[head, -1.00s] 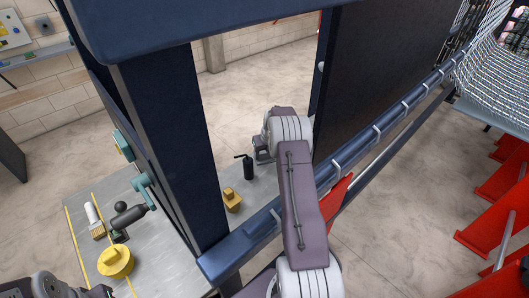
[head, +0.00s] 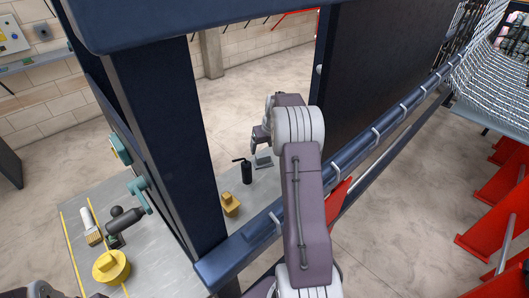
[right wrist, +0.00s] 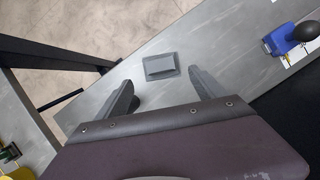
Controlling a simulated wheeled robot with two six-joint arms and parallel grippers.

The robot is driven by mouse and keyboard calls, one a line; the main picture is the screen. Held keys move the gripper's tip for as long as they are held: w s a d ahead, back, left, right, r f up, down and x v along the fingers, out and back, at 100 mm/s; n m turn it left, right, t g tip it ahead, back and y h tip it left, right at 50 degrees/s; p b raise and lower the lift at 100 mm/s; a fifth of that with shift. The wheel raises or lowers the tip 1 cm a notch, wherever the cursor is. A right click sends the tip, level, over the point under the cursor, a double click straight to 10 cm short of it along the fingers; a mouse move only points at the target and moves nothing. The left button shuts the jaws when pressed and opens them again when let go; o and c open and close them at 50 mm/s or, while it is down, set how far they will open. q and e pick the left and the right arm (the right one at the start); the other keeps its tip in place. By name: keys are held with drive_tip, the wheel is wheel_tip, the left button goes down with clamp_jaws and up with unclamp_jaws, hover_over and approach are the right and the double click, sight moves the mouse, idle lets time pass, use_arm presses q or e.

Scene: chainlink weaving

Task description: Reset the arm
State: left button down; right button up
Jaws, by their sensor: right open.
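My right arm reaches up from the bottom of the head view past the dark blue frame (head: 170,130). Its gripper (head: 258,143) is partly hidden by my own wrist and points down over the grey table (head: 262,185). In the right wrist view its two fingers (right wrist: 163,90) are spread apart with nothing between them. A small grey block (right wrist: 160,66) lies on the table beyond the fingertips. Only a sliver of my left arm shows at the lower left of the head view, and its gripper is out of the picture.
A yellow round part (head: 111,267) and a brush (head: 90,227) lie on the table at left. A blue tool with a black knob (right wrist: 283,39) shows in the wrist view. Chainlink mesh (head: 493,55) hangs at right.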

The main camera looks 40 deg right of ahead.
sight(263, 155)
idle(0.5)
drive_tip(key=p+x, duration=0.1)
drive_tip(key=x, duration=0.8)
drive_tip(key=shift+p, duration=0.3)
drive_tip(key=shift+r, duration=0.4)
